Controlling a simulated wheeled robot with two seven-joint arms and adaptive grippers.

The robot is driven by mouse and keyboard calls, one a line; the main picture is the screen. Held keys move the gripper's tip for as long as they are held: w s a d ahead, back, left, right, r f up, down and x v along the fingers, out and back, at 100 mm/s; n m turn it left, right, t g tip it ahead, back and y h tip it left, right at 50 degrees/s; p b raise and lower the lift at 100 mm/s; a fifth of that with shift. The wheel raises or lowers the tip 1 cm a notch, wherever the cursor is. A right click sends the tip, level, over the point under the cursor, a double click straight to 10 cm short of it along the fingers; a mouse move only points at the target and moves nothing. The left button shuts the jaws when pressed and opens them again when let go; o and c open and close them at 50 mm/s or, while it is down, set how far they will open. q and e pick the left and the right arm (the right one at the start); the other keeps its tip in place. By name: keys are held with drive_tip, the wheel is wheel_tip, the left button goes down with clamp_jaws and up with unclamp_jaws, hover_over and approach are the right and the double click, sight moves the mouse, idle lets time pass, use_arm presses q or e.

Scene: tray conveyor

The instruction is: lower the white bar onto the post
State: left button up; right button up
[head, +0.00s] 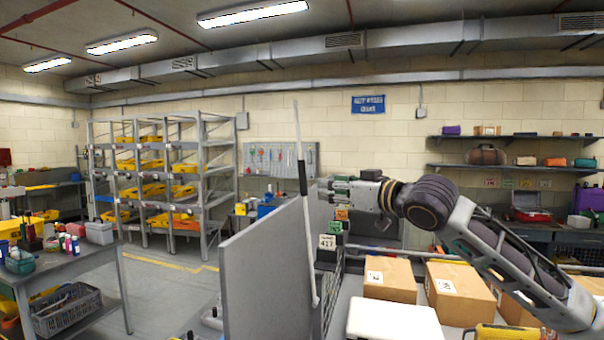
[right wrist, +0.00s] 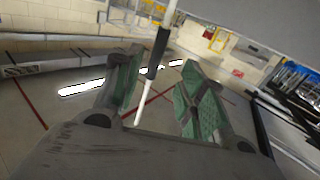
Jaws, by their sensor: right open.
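The white bar (head: 297,130) stands nearly upright in the middle of the head view, with a black sleeve (head: 303,178) partway along it. Its lower end reaches down beside the grey panel. My right gripper (head: 326,190) comes in from the right, its fingers pointing left at the bar near the black sleeve. In the right wrist view the bar (right wrist: 143,105) and its black sleeve (right wrist: 157,55) show in the gap between the green finger pads, and the jaws are open. I cannot tell whether a pad touches it. I cannot make out the post. My left gripper is out of view.
A tall grey panel (head: 262,275) stands just left of the bar. Cardboard boxes (head: 390,280) and a white box (head: 393,320) lie to the right, below my right arm. A small 417 sign (head: 327,242) is beside the bar. A cluttered table (head: 85,265) stands at the left.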

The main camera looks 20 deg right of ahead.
sight(305, 173)
drive_tip(key=shift+s+d+r, duration=0.15)
drive_tip(key=shift+s+r, duration=0.15)
drive_tip(key=shift+r, duration=0.3)
drive_tip(key=shift+s+d+r, duration=0.1)
drive_tip(key=shift+s+r, duration=0.15)
drive_tip(key=shift+r, duration=0.35)
drive_tip(key=shift+w, duration=0.15)
drive_tip(key=shift+p+x, duration=2.4)
drive_tip(key=shift+x, duration=4.4)
drive_tip(key=shift+a+r, duration=0.1)
drive_tip(key=shift+r, duration=0.1)
clamp_jaws()
